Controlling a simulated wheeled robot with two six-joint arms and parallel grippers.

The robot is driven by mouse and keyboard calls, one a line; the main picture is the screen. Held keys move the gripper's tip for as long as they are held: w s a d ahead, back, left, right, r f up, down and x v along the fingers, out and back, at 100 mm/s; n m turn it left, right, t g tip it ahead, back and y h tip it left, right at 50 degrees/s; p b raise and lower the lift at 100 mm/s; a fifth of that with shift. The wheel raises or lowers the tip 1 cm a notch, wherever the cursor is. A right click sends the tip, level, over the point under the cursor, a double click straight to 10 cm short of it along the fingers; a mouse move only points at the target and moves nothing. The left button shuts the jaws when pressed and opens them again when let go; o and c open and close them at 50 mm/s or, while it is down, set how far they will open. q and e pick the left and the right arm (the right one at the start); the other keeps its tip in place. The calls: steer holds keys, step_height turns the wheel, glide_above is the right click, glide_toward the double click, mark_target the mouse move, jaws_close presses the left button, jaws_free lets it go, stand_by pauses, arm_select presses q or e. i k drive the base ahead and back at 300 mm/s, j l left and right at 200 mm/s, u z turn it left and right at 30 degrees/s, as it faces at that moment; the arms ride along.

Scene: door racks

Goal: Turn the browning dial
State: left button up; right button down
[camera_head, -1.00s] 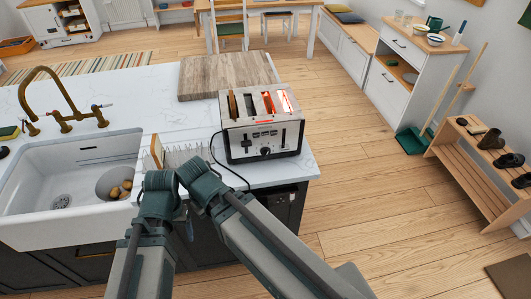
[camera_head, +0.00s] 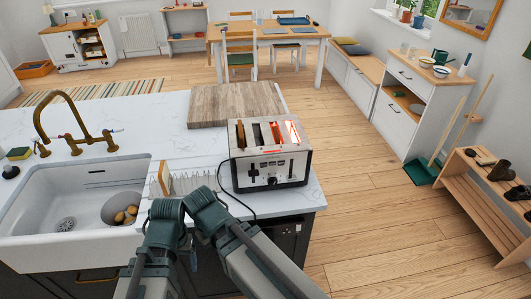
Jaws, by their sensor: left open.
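The toaster (camera_head: 270,155) stands on the white worktop near its right front corner, with its control face towards me. Its browning dial (camera_head: 271,181) is a small dark round knob low on that face. Nothing of mine touches the dial. My right gripper is not in view.
A wire rack (camera_head: 192,184) stands left of the toaster, beside the white sink (camera_head: 75,205) with its brass tap (camera_head: 68,130). A wooden board (camera_head: 232,104) lies behind the toaster. Open wooden floor (camera_head: 370,220) lies to the right.

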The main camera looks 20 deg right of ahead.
mark_target(272, 180)
steer(key=j+z, duration=0.1)
steer(key=z, duration=1.5)
steer(key=k, duration=0.5)
